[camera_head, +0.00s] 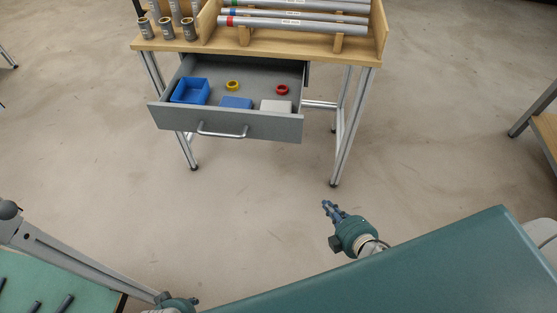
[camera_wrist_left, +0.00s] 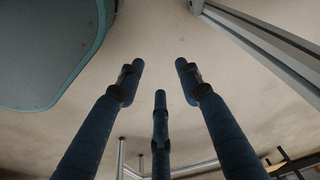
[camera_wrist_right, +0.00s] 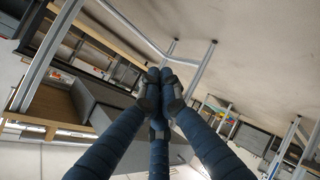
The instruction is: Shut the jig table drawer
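The jig table drawer (camera_head: 206,123) is grey and stands pulled out from under the wooden jig table (camera_head: 285,45). Its bar handle (camera_head: 222,132) is on the front panel. Inside lie a blue bin (camera_head: 190,91), a yellow ring, a red ring, a blue block and a pale block. My right gripper (camera_head: 329,206) is in front of the table, right of the drawer and apart from it. Its fingers are together and empty in the right wrist view (camera_wrist_right: 160,75). My left gripper (camera_wrist_left: 160,75) has its fingers spread and empty; in the head view it is mostly hidden at the bottom edge.
Tubes (camera_head: 295,23) lie in wooden holders on the table, with grey cylinders (camera_head: 167,28) at left. Table legs (camera_head: 341,130) stand on either side. A green-topped table (camera_head: 50,280) is at lower left, another table at right. The floor between is clear.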

